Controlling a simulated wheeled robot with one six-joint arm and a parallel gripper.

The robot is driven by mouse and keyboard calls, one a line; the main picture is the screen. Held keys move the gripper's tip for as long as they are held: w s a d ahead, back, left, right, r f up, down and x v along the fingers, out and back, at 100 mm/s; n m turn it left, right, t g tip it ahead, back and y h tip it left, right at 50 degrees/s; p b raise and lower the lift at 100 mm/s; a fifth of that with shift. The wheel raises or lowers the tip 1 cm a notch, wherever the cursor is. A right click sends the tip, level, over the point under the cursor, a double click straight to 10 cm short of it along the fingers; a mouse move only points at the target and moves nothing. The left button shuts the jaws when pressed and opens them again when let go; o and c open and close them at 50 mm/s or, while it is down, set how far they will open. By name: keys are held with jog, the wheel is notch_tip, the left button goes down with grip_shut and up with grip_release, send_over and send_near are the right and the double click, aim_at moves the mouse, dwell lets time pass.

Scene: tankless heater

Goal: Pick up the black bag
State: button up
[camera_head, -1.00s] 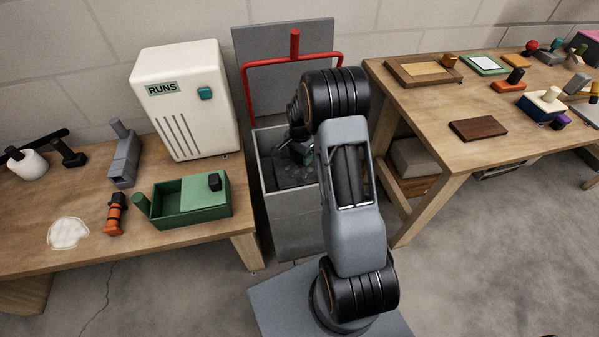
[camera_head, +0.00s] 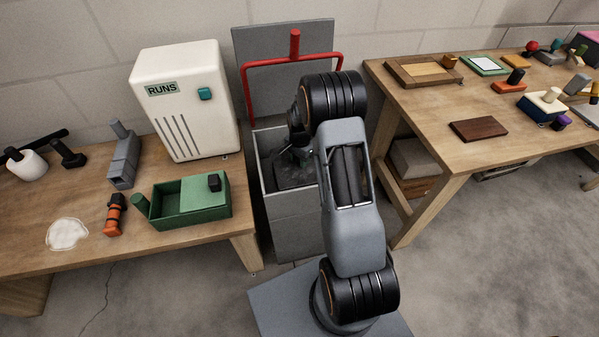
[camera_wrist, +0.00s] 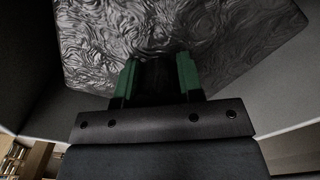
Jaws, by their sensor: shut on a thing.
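The black bag (camera_wrist: 225,40) fills the upper part of the wrist view, with a dark, wrinkled, glossy surface. In the head view the bag (camera_head: 292,175) shows partly inside the grey open-topped bin (camera_head: 290,235), behind my arm. My gripper (camera_wrist: 158,75) has green fingers and is shut on a dark part of the bag between them. In the head view my gripper (camera_head: 303,155) is over the bin opening, and my arm hides much of it. Whether the bag is clear of the bin floor I cannot tell.
The bin's grey lid (camera_head: 290,60) stands upright behind it, with a red bar frame (camera_head: 248,90). A bench with a white heater (camera_head: 190,100) and a green tray (camera_head: 190,213) is close on the left. A wooden table (camera_head: 430,120) stands close on the right.

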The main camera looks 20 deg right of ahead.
jog(key=shift+r, duration=0.1)
jog(key=shift+c, duration=0.3)
notch_tip(320, 180, up, 10)
jog(key=shift+f+p, duration=0.1)
jog(key=shift+p, duration=0.7)
